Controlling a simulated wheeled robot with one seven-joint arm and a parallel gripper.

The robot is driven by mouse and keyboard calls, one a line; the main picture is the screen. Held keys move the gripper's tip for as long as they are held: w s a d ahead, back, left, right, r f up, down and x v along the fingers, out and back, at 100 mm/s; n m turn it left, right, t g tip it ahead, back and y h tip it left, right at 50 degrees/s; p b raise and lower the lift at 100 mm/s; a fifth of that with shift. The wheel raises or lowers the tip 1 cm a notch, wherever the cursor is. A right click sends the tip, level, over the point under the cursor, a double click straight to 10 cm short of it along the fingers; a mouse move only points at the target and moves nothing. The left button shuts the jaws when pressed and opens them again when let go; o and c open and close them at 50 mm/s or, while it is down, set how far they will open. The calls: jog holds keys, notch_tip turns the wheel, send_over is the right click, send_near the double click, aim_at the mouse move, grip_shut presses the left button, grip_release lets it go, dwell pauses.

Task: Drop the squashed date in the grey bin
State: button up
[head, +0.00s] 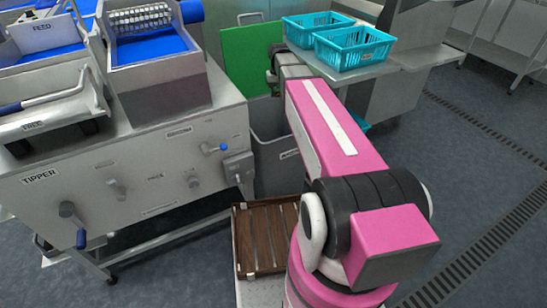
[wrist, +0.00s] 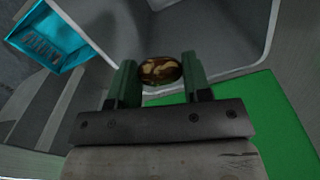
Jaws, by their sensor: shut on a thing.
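In the wrist view, my gripper (wrist: 160,75) has two green fingers shut on a brown, mottled date (wrist: 160,70), one on each side of it. The date looks like the squashed one, but its shape is partly covered by the fingers. The grey bin (wrist: 208,38) opens behind the date, its pale rim running around it; the date appears in front of the opening, and the height between cannot be told. In the head view the grey bin (head: 277,165) stands on the floor right of the tipper bench, partly behind my pink arm. My fingers and the date are hidden there.
A green panel (head: 247,58) stands behind the bin. Teal baskets (head: 352,52) sit on a steel table (head: 385,72) at the right. The tipper bench (head: 130,150) closes the left side. A wooden slatted crate (head: 262,238) lies in front of the bin.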

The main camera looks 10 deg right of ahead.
jog(key=shift+f, duration=2.3)
jog(key=o, duration=0.8)
jog(key=shift+r, duration=0.15)
notch_tip(320, 180, up, 11)
jog(key=shift+f, duration=0.2)
